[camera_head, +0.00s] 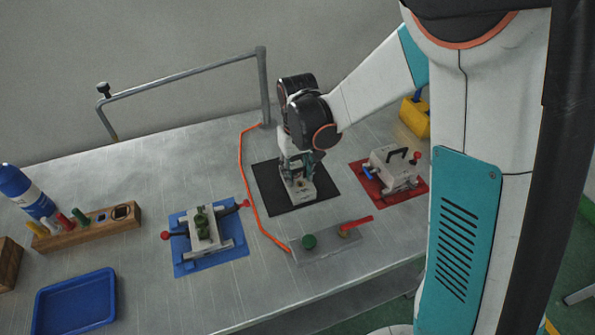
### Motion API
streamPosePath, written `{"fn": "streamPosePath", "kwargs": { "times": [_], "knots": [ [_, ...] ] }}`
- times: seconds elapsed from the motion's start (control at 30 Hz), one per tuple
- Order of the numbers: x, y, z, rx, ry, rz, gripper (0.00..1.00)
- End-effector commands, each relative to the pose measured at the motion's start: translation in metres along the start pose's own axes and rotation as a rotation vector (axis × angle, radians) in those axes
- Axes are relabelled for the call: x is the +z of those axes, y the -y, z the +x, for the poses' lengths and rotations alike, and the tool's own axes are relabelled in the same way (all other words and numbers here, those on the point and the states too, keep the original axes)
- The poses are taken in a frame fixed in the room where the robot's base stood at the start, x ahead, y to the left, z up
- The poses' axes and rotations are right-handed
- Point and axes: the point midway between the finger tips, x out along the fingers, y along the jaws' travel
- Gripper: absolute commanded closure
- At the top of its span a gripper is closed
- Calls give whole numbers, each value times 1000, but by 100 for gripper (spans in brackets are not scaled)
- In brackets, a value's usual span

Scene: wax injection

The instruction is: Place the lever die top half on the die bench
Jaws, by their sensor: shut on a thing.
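My gripper (298,164) points down over the black mat (266,185) in the middle of the bench (150,235). It is shut on a grey metal block, which I take to be the lever die top half (302,192). The block is at or just above the mat; I cannot tell whether it touches. The gripper hides its upper part. A grey die with red-knobbed levers and a green part (203,232) sits on the blue mat (186,264), to the left.
A die with a black handle (394,167) sits on the red mat (413,194) at right. A plate with a green knob and red lever (327,244) lies in front. An orange hose (246,190) runs left of the black mat. A blue tray (76,302) lies front left.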

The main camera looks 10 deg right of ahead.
Motion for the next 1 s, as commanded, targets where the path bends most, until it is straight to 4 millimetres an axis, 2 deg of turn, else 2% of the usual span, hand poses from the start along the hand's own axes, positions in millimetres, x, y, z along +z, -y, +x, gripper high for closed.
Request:
{"fn": "streamPosePath", "kwargs": {
  "times": [0.17, 0.2, 0.3, 0.63, 0.73, 0.87, 1.0],
  "knots": [
    [0, 0, 3, 0, 0, 0, 100],
    [0, 0, 3, 0, 0, 0, 60],
    [0, 0, 2, 0, 0, 0, 42],
    [0, 0, 2, 0, 0, 0, 42],
    [0, 0, -4, 0, 0, 0, 42],
    [0, 0, -24, 0, 0, 0, 42],
    [0, 0, -54, 0, 0, 0, 42]
  ]
}}
